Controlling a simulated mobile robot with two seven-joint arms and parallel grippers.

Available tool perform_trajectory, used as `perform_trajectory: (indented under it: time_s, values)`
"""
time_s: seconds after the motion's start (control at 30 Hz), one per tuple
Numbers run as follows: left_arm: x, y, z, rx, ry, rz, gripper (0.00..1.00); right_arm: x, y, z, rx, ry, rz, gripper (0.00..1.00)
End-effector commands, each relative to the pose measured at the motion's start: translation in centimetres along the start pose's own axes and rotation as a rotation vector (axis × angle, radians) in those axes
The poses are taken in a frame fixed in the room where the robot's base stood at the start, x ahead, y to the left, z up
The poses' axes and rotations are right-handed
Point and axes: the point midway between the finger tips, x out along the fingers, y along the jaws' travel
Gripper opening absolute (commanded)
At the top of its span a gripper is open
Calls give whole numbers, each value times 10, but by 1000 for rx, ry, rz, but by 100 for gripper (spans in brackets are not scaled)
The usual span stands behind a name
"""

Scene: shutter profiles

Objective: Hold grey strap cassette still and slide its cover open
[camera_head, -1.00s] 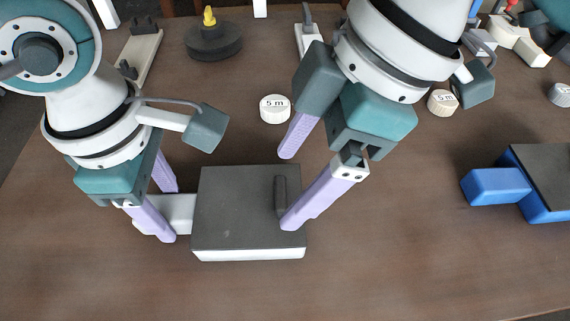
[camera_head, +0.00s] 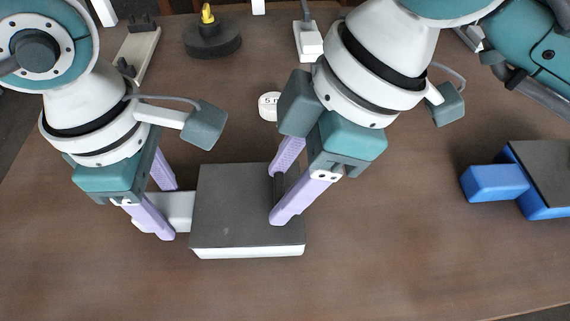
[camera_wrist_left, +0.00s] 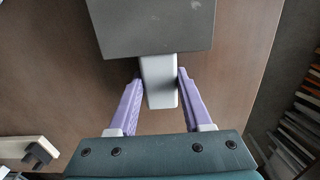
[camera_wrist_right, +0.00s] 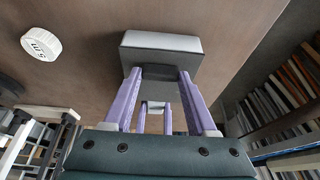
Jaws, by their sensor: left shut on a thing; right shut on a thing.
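The grey strap cassette (camera_head: 235,205) lies on the table with a dark grey cover on top, a pale lower edge in front and a pale tab (camera_head: 182,208) at its left end. My left gripper (camera_head: 168,210) is shut on this tab; the left wrist view shows the tab (camera_wrist_left: 158,85) between its fingers. A dark upright ridge (camera_head: 279,187) stands near the right side of the cover. My right gripper (camera_head: 279,195) is shut on this ridge, which is partly hidden by its fingers. The cover sits flush over the body, with no gap visible.
A blue cassette (camera_head: 495,185) with a dark cover lies at the right. A white "5 m" disc (camera_head: 269,106) lies behind the grey cassette, partly hidden by my right arm. A black round base with a yellow top (camera_head: 212,38) stands further back. The table in front is clear.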

Motion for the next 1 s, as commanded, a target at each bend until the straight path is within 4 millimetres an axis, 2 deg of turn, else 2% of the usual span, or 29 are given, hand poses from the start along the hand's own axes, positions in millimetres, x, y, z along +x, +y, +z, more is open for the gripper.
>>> perform_trajectory:
  time_s: [0.03,0.3,0.77,0.87,1.0]
  values:
    - [0,0,0,0,0,1,0,0,0,0,0,0,0,29]
    - [0,0,0,0,0,1,0,0,0,0,0,0,0,0]
    - [0,0,0,0,0,1,0,-1,0,2,1,0,1,0]
    - [0,0,0,0,0,1,0,-5,1,14,4,-2,1,0]
    - [0,0,0,0,0,1,0,-19,0,48,6,-6,2,0]
